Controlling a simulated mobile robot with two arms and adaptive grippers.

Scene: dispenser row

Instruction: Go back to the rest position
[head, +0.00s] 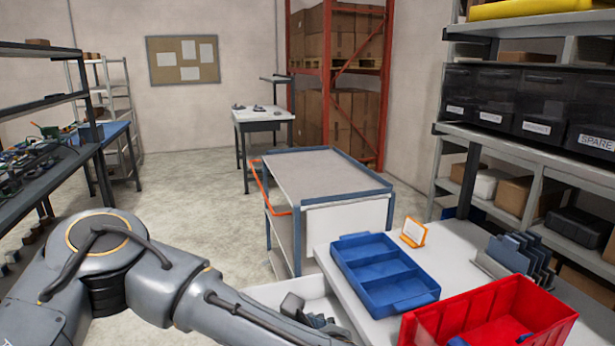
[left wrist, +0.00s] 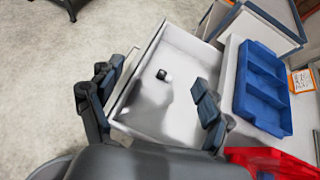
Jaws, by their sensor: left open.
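My left arm comes in from the left of the head view, and its left gripper (head: 307,314) is at the bottom middle, beside the white table. In the left wrist view the two dark fingers of the left gripper (left wrist: 153,98) stand wide apart, with nothing between them. They are over an open white drawer (left wrist: 185,43). A small dark object (left wrist: 163,75) lies on the drawer floor. Whether the fingers are inside the drawer or above it I cannot tell. My right gripper is not in view.
A blue divided tray (head: 385,272) and a red bin (head: 490,312) stand on the white table (head: 340,262), with an orange-framed card (head: 413,232). A grey cart (head: 325,180) stands behind. Shelving with dark bins (head: 540,103) is at the right. Floor (head: 190,205) is clear left of the cart.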

